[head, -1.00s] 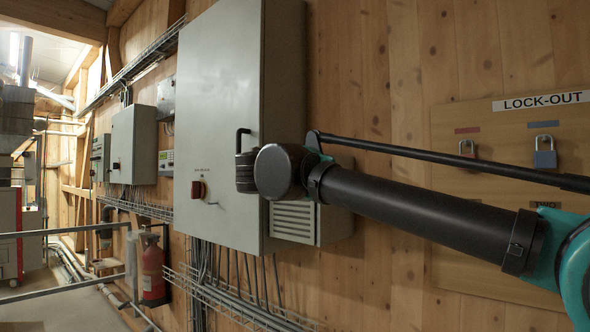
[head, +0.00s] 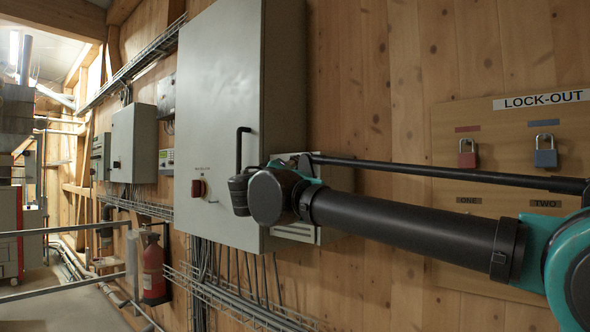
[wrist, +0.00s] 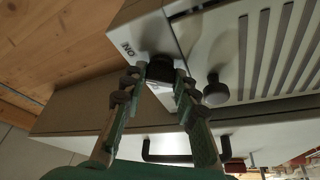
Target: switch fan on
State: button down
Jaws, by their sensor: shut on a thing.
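The fan unit is a pale box with slatted vents (wrist: 285,45) in the wrist view. A black switch knob (wrist: 160,68) sits on its face, beside a printed "ON" label (wrist: 127,48). My gripper (wrist: 160,76) has its two green-grey fingers closed on the sides of this knob. A round grey knob (wrist: 215,90) stands just right of the fingers, apart from them. In the head view, part of the vented box (head: 294,233) shows beside the big cabinet, mostly behind my arm. My fingers are hidden there.
A lock-out board (head: 480,125) with padlocks hangs on the right. Cable trays run below.

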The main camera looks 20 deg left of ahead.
jog(key=c, duration=1.2)
grip_release()
jog(key=shift+o, duration=0.2)
jog(key=v, duration=1.2)
